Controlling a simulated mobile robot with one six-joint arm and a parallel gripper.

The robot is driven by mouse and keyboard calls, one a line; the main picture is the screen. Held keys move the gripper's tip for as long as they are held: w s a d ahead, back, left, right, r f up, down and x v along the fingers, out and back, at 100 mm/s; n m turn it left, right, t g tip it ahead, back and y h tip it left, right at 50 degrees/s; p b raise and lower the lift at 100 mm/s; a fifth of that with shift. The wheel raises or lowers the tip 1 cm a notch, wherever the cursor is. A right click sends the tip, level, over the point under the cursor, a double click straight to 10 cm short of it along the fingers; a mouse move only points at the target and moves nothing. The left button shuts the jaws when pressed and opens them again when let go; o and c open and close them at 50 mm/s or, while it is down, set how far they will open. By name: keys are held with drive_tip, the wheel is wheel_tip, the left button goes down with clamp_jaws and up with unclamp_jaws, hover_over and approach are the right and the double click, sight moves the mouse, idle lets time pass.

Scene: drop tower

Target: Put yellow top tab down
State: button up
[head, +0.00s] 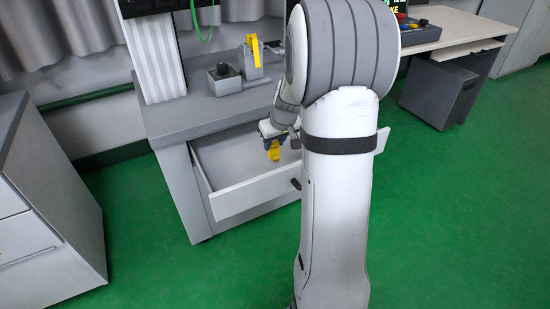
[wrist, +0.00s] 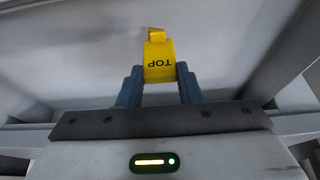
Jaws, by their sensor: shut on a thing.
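The yellow tab marked TOP (wrist: 158,62) is between the blue fingers of my gripper (wrist: 160,88) in the wrist view, and the gripper is shut on it. The word reads upside down there. In the head view, the yellow tab (head: 273,151) hangs at the end of my gripper (head: 271,141), over the open drawer (head: 245,200) of the grey bench. The wrist view shows the pale drawer interior behind the tab. I cannot tell how far the tab is above the drawer floor. My arm hides the drawer's right part.
On the bench top (head: 200,108) stand a yellow upright piece on a grey stand (head: 252,55) and a grey box with a black knob (head: 224,77). A grey cabinet (head: 45,200) is at the left. A desk (head: 455,30) stands at the back right. Green floor lies clear around.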

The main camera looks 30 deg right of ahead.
sight(275, 154)
drive_tip(key=shift+f+b, duration=0.9)
drive_tip(key=shift+f, duration=1.45)
drive_tip(key=shift+f, duration=0.2)
drive_tip(key=o, duration=0.9)
drive_tip(key=shift+r, duration=0.1)
drive_tip(key=shift+o, duration=0.2)
